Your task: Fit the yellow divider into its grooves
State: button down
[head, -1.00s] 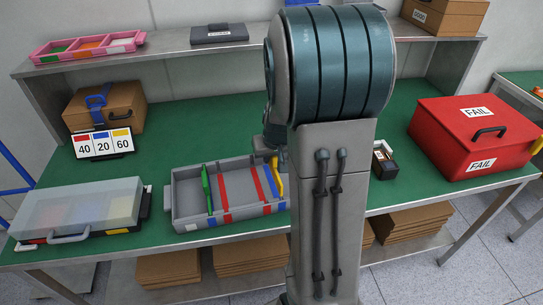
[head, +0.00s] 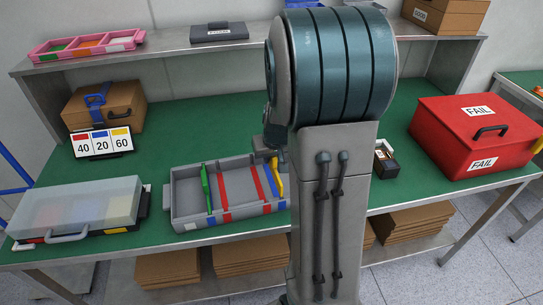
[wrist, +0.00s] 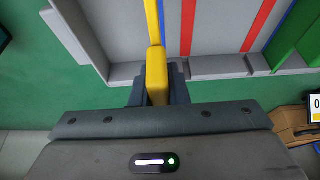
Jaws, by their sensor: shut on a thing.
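The yellow divider (head: 277,173) is at the right end of the grey tray (head: 247,213), near a blue strip (head: 271,182). My gripper (wrist: 157,88) is shut on the near end of the yellow divider (wrist: 154,25), at the tray's edge in the wrist view. In the head view my arm hides most of the gripper and part of the tray's right end. The divider lies roughly along the blue strip in the wrist view. I cannot tell whether its lower edge is in the grooves.
A green divider (head: 206,188) stands in the tray's left part, with red strips (head: 224,190) to its right. A clear-lidded case (head: 75,207) is left of the tray. A small dark box (head: 385,160) and a red FAIL box (head: 470,135) are to the right.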

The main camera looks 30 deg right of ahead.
jog(key=shift+f+b, duration=2.35)
jog(key=shift+f, duration=0.1)
jog(key=c, duration=1.3)
grip_release()
jog(key=shift+r, duration=0.1)
jog(key=p+v, duration=0.1)
jog(key=v, duration=1.2)
jog(key=shift+s+r, duration=0.15)
jog(key=shift+r, duration=0.15)
